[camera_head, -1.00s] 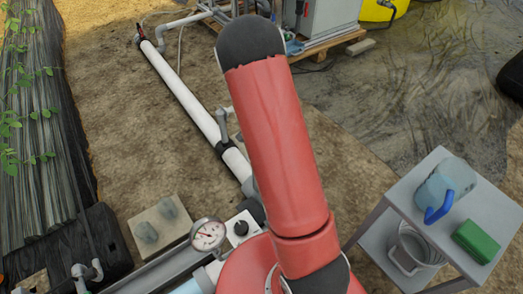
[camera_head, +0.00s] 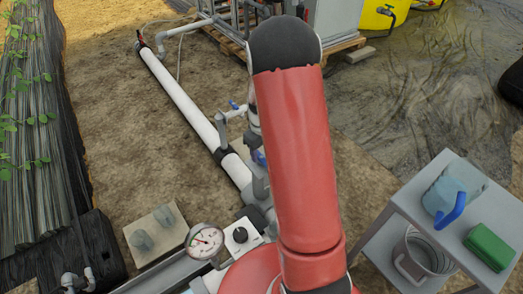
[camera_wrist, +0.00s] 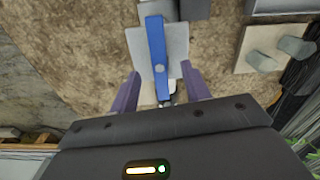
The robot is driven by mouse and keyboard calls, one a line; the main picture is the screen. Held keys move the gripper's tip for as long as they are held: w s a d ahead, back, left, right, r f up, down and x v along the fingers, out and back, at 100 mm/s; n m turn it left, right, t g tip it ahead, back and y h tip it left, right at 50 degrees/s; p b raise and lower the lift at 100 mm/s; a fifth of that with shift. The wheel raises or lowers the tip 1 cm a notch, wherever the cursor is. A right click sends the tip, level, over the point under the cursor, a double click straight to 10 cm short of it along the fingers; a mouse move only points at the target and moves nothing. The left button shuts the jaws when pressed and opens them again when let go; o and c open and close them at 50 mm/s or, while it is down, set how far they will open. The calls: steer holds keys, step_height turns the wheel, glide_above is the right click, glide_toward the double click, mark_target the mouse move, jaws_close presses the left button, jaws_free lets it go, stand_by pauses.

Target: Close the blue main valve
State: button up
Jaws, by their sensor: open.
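In the wrist view a long blue valve handle (camera_wrist: 157,45) runs up and down the picture over a pale grey body. Its lower end reaches between the two fingers of my gripper (camera_wrist: 160,75), which is open, with one finger on each side and a gap to the handle. In the head view a blue part (camera_head: 259,158) shows beside my red arm, low on the pipe fittings; the rest there is hidden by my arm. A smaller blue handle (camera_head: 233,104) shows on a branch above it. My gripper is hidden in the head view.
A white pipe (camera_head: 180,95) runs to the upper left.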

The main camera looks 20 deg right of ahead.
mark_target(262, 158)
steer(key=shift+m, duration=0.7)
steer(key=shift+f, duration=0.1)
steer(key=shift+f+b, duration=1.7)
steer(key=shift+f, duration=0.5)
